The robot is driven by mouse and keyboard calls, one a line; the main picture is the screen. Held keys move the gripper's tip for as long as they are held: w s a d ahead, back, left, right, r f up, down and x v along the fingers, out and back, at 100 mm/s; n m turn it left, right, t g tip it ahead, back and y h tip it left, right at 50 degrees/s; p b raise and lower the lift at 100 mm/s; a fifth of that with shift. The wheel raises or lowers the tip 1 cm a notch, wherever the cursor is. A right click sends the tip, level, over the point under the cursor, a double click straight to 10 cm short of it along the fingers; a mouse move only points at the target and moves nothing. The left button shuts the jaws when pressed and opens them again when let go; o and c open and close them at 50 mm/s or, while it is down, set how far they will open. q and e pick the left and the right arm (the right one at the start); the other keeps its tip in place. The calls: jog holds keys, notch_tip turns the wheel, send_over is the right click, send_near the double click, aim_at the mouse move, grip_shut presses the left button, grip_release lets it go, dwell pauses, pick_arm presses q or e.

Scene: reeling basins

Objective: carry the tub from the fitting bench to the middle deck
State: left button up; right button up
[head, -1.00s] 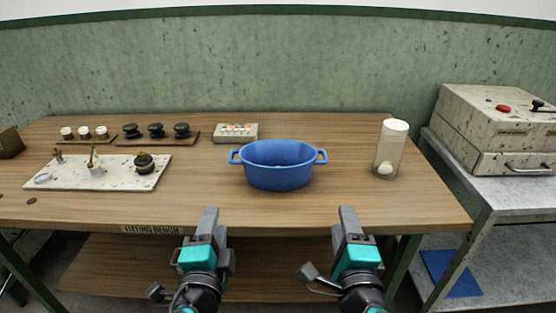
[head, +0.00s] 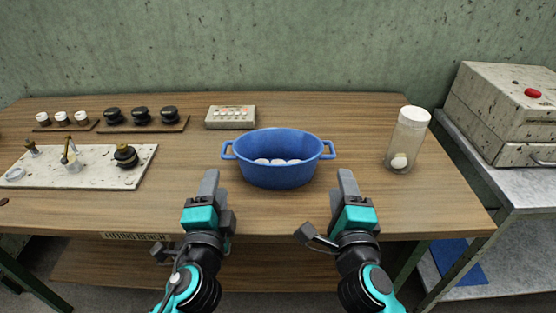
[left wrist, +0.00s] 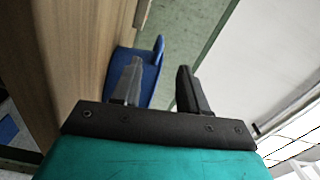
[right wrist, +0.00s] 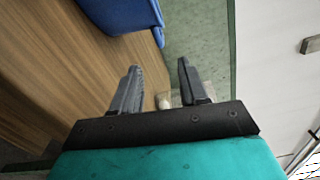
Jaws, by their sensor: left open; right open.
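The blue tub (head: 277,177) stands upright on the fitting bench (head: 310,218), with a loop handle on its left and right sides. Several white round things (head: 277,161) lie inside it. My left gripper (head: 209,184) is open and empty, in front of and left of the tub. My right gripper (head: 347,184) is open and empty, in front of and right of it. Neither touches the tub. Part of the tub shows in the left wrist view (left wrist: 150,72) and in the right wrist view (right wrist: 120,12). I cannot tell which surface is the middle deck.
A clear jar with a white lid (head: 407,140) stands right of the tub. A button box (head: 230,117) is behind it. A speckled plate with fittings (head: 85,168) and rows of knobs (head: 140,118) are at left. A grey stand (head: 515,187) at right carries a speckled case (head: 500,115).

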aim_at(223, 155)
pick_arm(q)
jog(key=w, duration=1.2)
jog(key=shift+w+a, duration=0.1)
jog(key=shift+w, duration=0.2)
pick_arm(e)
jog(key=w, duration=1.2)
jog(key=shift+w+a, duration=0.1)
jog(key=shift+w, duration=0.2)
pick_arm(q)
grip_shut()
pick_arm(e)
grip_shut()
